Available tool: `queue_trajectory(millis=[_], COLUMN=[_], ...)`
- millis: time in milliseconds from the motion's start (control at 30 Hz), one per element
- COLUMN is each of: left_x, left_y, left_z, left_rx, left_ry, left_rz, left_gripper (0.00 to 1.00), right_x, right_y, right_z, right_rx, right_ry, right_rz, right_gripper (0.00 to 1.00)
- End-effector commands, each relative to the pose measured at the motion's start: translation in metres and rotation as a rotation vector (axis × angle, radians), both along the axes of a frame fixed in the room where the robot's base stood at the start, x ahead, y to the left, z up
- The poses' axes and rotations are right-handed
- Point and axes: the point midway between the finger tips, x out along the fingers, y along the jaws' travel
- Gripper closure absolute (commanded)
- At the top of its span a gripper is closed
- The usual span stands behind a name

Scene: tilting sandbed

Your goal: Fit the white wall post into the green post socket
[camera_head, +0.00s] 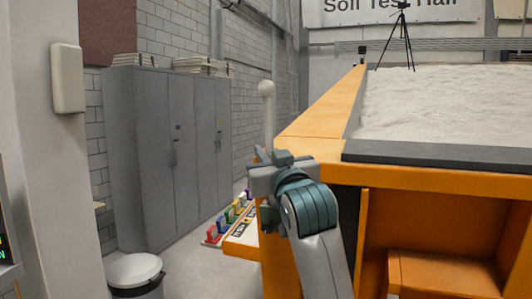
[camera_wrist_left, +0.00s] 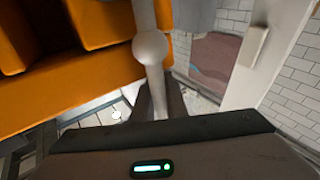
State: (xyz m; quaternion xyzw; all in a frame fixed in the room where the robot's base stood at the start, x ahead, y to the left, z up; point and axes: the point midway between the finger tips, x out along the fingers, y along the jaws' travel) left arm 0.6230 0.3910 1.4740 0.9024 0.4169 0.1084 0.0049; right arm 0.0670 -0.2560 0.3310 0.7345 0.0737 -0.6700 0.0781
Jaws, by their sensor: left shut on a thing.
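The white wall post (camera_head: 267,115) stands nearly upright above my left gripper (camera_head: 266,165), with a round knob at its top. My left gripper is shut on it. In the left wrist view the post (camera_wrist_left: 157,82) and its knob (camera_wrist_left: 150,47) rise from between the dark fingers (camera_wrist_left: 158,103). A small green piece (camera_head: 230,215) stands in a row of coloured pieces on a low white ledge, left of and beyond my gripper. It may be the green post socket; its opening is too small to make out. The post is apart from it. My right gripper is out of view.
The orange sandbed frame (camera_head: 318,108) rises just right of my gripper, with pale sand (camera_head: 450,105) inside. Red (camera_head: 212,234) and blue (camera_head: 221,224) pieces share the ledge with the green one. Grey cabinets (camera_head: 170,150) stand behind, a lidded bin (camera_head: 135,269) at lower left.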

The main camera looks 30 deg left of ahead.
Motion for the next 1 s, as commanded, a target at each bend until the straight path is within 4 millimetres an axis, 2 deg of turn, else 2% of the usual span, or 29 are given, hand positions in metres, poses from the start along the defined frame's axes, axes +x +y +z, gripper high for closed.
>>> queue_trajectory(millis=[100,1000], left_x=[-0.001,-0.008], left_y=[0.0,-0.002], left_z=[0.009,0.047], left_rx=[0.001,0.003], left_ry=[-0.003,-0.006], left_rz=[0.0,0.0], left_gripper=[1.0,1.0], right_x=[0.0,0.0], right_y=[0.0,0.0], right_z=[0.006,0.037], right_rx=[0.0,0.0], right_ry=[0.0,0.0], right_rz=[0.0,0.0], right_gripper=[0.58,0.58])
